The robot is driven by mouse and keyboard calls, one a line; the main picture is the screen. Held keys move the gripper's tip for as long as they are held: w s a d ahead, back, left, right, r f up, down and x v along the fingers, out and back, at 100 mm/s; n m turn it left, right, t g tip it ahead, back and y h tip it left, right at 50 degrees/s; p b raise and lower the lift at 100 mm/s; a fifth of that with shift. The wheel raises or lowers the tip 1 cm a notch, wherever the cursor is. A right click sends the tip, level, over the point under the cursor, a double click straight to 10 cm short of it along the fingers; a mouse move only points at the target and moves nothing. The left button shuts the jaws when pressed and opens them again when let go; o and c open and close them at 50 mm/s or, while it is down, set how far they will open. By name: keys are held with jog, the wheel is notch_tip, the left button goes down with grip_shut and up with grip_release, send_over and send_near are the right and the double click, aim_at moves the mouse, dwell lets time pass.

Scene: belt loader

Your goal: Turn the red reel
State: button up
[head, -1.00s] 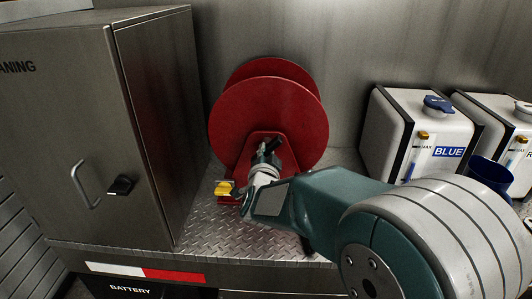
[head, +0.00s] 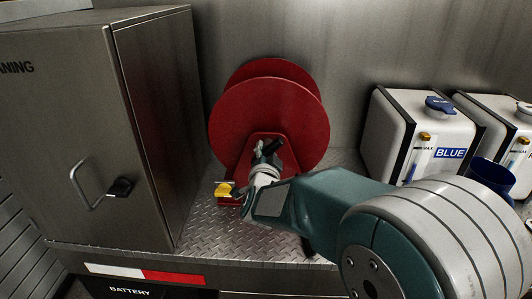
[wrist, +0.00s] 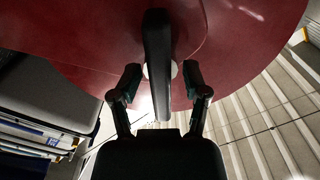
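The red reel (head: 268,105) stands upright on the tread-plate deck, with two round discs and a red stand. My gripper (head: 268,150) is in front of the reel's lower middle. In the wrist view the reel's red face (wrist: 80,32) fills the upper part. A dark handle (wrist: 157,60) sticks out from the reel toward my gripper. My gripper's two fingers (wrist: 158,88) are spread apart, one on each side of the handle, with gaps visible between. My arm hides part of the stand in the head view.
A metal cabinet (head: 75,130) with a handle stands close on the left. A yellow valve handle (head: 224,190) sits low beside the stand. White tanks (head: 440,150) and a blue cup (head: 490,180) stand on the right. Bare tread plate (head: 200,225) lies in front.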

jog(key=s, duration=1.2)
jog(key=shift+a, duration=0.25)
jog(key=shift+w, duration=0.1)
jog(key=s+d+f+n+g, duration=0.3)
jog(key=s+d+n+g, duration=0.75)
jog(key=s+d, duration=0.85)
jog(key=w+a+r+m+t, duration=0.3)
jog(key=w+a+m+t, duration=0.8)
jog(key=w+a, duration=0.85)
jog(key=shift+n+g, duration=0.25)
jog(key=w, duration=0.3)
jog(key=w+d, duration=0.1)
jog(key=w, duration=0.7)
jog(key=shift+d+r, duration=0.1)
jog(key=shift+d, duration=0.05)
